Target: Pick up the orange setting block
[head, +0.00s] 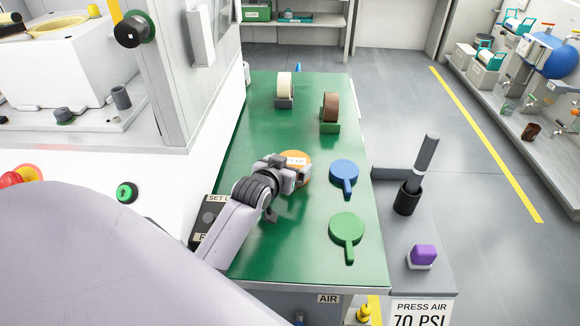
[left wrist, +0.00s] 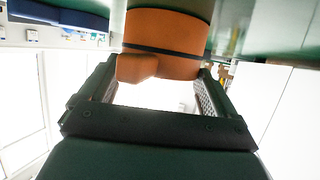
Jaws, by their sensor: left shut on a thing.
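The orange setting block (head: 299,154) is round-topped with a pale label, over the middle of the green bench. My left gripper (head: 296,175) is at its near side and covers part of it. In the left wrist view the orange block (left wrist: 165,35) has a dark band and a small nub facing the camera. The fingers of the left gripper (left wrist: 155,80) stand on either side of its near end, shut on it. I cannot tell whether its base touches the bench. My right gripper is not in view.
A black holder with a grey rod (head: 407,198) and a purple block (head: 423,254) stand at right.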

